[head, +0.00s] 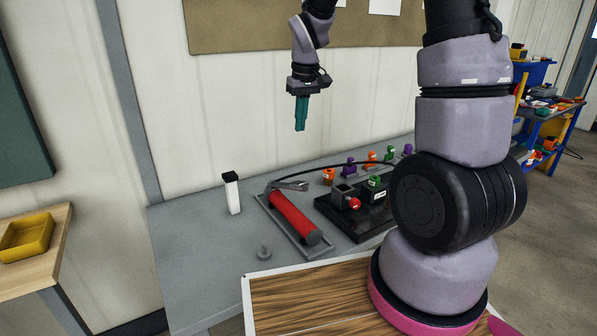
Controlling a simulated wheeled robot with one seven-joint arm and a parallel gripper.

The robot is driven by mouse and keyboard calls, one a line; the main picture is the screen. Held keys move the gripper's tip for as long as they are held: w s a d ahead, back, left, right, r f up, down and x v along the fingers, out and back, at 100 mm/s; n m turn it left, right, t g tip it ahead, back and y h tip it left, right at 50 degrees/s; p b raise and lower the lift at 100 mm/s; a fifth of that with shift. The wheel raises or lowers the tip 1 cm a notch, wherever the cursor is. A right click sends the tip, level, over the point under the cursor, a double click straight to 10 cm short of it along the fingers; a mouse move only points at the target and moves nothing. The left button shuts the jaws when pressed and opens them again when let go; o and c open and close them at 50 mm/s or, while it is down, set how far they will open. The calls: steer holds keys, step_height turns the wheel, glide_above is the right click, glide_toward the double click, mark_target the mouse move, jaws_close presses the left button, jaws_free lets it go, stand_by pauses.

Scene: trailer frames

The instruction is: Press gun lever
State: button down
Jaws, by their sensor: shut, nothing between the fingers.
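A red cylindrical gun (291,213) lies in a grey frame tray (266,216) on the grey table. A grey metal piece that looks like its lever (290,186) sits at the far end of the red body. A black hose runs from there to the right. My gripper (300,127) has teal fingers that point down. It is shut and empty, well above the table and the gun, near the back wall. It touches nothing.
A white bottle with a black cap (232,195) stands left of the tray. A small grey knob-like part (264,253) lies in front. A black fixture (351,213) with a red knob is right of the gun, with several small coloured parts behind. The table's left side (185,245) is clear.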

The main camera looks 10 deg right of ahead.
steer(key=f, duration=0.1)
steer(key=w, duration=0.1)
steer(key=f, duration=0.1)
steer(key=shift+w+a+f+n, duration=0.2)
steer(key=shift+a+f+n, duration=0.1)
glide_above(298, 182)
steer(key=f, duration=1.2)
steer(key=shift+w, duration=0.25)
steer(key=shift+s+f, duration=0.3)
steer(key=shift+f, duration=0.55)
